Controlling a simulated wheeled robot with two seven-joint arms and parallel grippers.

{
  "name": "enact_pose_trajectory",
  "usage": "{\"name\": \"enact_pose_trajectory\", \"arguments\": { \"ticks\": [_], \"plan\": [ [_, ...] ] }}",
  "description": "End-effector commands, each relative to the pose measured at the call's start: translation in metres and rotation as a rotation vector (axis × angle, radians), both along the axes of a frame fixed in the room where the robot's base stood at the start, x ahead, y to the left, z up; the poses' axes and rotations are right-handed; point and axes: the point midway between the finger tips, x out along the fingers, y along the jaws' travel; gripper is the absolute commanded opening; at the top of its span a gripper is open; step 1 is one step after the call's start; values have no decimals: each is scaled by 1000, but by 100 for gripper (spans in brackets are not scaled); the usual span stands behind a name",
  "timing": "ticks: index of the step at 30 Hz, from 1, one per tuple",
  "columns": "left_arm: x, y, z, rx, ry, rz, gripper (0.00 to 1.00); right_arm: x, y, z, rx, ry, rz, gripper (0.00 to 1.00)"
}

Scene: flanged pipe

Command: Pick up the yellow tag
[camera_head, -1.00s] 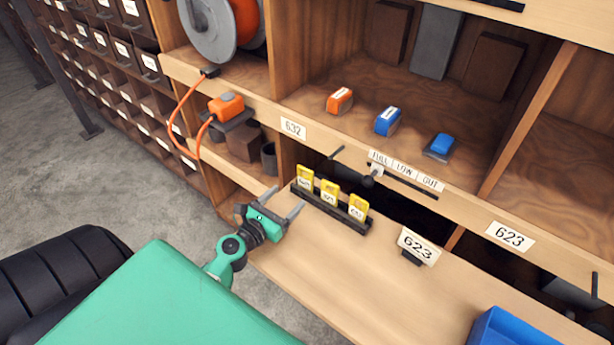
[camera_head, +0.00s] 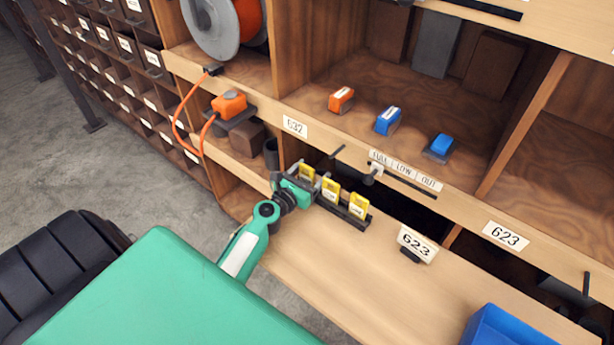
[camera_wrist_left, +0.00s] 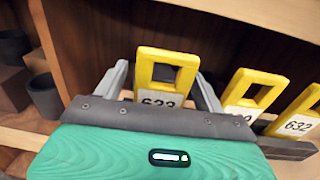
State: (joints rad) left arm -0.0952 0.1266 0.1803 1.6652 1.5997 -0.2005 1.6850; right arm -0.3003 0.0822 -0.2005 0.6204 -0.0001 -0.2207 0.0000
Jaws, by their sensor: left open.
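Three yellow tags stand in a row in a dark rack (camera_head: 349,218) on the wooden shelf. The leftmost tag (camera_head: 306,174) is at my left gripper (camera_head: 307,174); the middle tag (camera_head: 331,190) and the right tag (camera_head: 358,206) stand clear to its right. In the left wrist view the leftmost tag (camera_wrist_left: 165,70), with a label that seems to read 623, stands between the two open fingers, apart from both. The middle tag (camera_wrist_left: 252,92) and the tag marked 632 (camera_wrist_left: 302,118) are outside the right finger. My right gripper is not in view.
A sign marked 623 (camera_head: 417,244) stands on the shelf right of the rack, with a blue bin (camera_head: 510,328) at the front right. Bare shelf lies in front of the rack.

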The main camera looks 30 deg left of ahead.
Motion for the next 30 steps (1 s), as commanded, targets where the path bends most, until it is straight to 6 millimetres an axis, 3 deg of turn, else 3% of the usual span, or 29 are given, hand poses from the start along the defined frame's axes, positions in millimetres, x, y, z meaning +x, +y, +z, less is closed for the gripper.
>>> {"name": "enact_pose_trajectory", "arguments": {
  "ticks": [6, 14, 23, 30],
  "plan": [
    [1, 0, 0, 0, 0, 0, 71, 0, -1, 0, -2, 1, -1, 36],
    [1, 0, 0, 0, 0, 0, 24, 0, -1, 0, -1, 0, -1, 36],
    [0, 0, 1, 0, 0, 0, 23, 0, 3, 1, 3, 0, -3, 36],
    [0, 0, 16, 2, 0, -1, 23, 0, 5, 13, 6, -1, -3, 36]
  ]
}}
